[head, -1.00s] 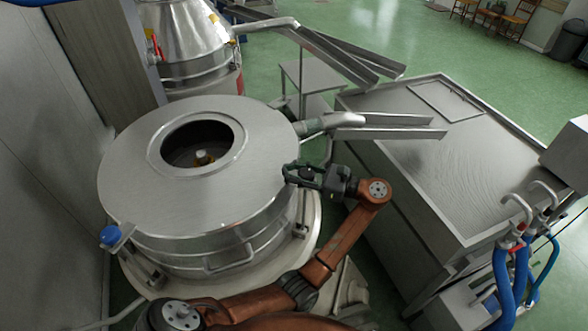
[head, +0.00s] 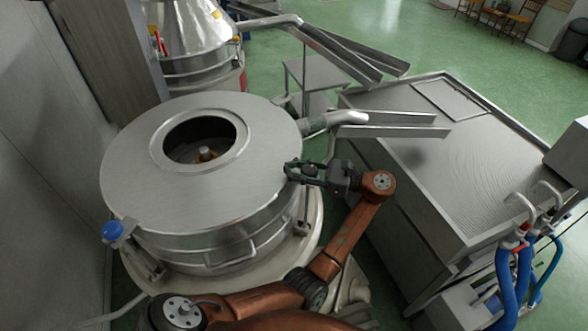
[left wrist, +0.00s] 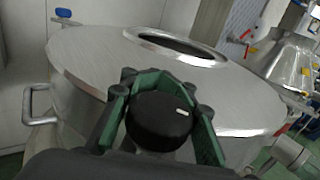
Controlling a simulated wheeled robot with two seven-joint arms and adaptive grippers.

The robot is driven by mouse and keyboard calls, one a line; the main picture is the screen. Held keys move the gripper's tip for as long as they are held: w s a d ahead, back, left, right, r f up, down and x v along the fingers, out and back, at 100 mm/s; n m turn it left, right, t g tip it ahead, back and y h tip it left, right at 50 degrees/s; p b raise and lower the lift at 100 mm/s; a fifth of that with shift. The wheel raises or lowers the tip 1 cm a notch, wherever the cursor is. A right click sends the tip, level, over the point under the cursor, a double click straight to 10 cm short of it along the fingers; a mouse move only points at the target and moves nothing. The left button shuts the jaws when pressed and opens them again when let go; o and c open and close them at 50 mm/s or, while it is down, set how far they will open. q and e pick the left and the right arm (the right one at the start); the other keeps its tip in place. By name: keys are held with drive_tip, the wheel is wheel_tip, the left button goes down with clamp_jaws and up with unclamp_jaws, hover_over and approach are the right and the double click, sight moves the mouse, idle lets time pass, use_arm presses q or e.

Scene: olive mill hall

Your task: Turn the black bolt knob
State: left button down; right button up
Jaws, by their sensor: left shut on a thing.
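The black bolt knob (left wrist: 157,122) is a round black cap with a short white mark near the right of its top. It is at the rim of the large steel drum (head: 170,195), on the drum's right side in the head view. My left gripper (head: 292,170) is shut on the knob, with a green-padded finger on each side of it in the left wrist view. The white mark points toward the right finger there. In the head view the fingers largely hide the knob. My right gripper is not in view.
The drum lid has a round opening (head: 199,138). A steel spout (head: 340,119) juts out just behind my left gripper. A steel basin table (head: 440,150) stands at the right, with blue hoses (head: 505,280) at its front. Open green floor lies beyond.

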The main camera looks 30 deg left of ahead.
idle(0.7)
use_arm(q)
drive_tip(key=c, duration=1.7)
unclamp_jaws()
drive_tip(key=shift+o, duration=0.2)
drive_tip(key=shift+r, duration=0.1)
wheel_tip(320, 180, up, 10)
